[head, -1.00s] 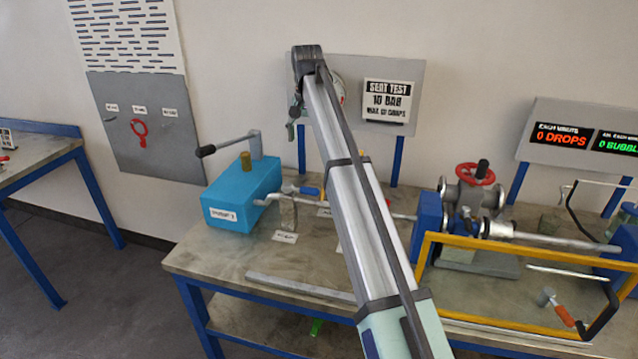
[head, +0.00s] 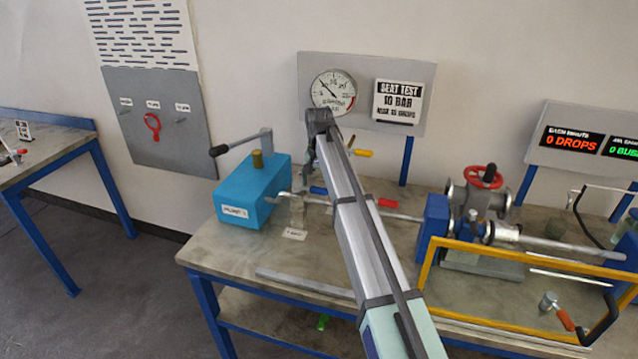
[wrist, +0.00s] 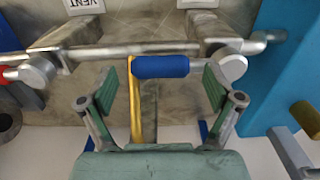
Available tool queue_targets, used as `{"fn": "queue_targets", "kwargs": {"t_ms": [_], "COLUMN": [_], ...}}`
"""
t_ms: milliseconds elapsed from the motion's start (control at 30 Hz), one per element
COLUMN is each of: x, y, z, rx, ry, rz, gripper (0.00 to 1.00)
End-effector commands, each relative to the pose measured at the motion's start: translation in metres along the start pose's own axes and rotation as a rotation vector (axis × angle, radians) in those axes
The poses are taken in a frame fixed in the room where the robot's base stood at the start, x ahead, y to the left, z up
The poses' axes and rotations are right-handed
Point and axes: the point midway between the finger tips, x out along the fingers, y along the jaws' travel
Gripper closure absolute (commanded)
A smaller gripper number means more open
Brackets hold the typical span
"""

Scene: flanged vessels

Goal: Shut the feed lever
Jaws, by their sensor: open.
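A blue lever handle (wrist: 160,67) lies across the wrist view, on a metal pipe run with valve bodies. My gripper (wrist: 162,84) is open, with one green-padded finger near each end of this handle. Whether a pad touches it I cannot tell. In the head view the blue handle (head: 318,190) is just left of my arm. A yellow handle (head: 362,153) and a red handle (head: 387,203) show to its right. No readable label tells me which is the feed lever. My arm hides part of the pipe and my fingers in the head view.
A blue pump box (head: 250,190) with a grey crank arm stands left of the pipe. A pressure gauge (head: 334,92) hangs behind. A flanged valve (head: 480,195) and yellow guard frame (head: 428,262) are at right. A VENT label (wrist: 84,4) shows in the wrist view.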

Motion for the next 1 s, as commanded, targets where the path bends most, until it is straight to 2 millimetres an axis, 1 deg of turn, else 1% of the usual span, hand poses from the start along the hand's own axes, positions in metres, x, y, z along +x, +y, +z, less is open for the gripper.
{"fn": "queue_targets", "kwargs": {"t_ms": [300,367,400,467,500,533,567,600,867,1000], "x": [0.003,0.003,0.003,0.003,0.003,0.003,0.004,0.004,0.006,0.007], "y": [0.0,0.0,0.0,0.0,0.001,0.001,0.001,0.001,0.005,0.018], "z": [0.0,0.0,0.0,0.0,0.0,0.0,0.0,0.001,0.0,-0.004], "rx": [0.0,0.0,0.0,0.0,0.0,0.0,0.0,0.001,0.009,0.052], "ry": [0.0,0.0,0.0,0.0,-0.001,-0.001,-0.001,-0.002,-0.005,-0.006], "rz": [0.0,0.0,0.0,0.001,0.002,0.002,0.003,0.003,0.006,0.007], "gripper": [0.09,0.31,0.45,0.66,0.8,0.91,0.95,0.97,0.97,0.97]}}
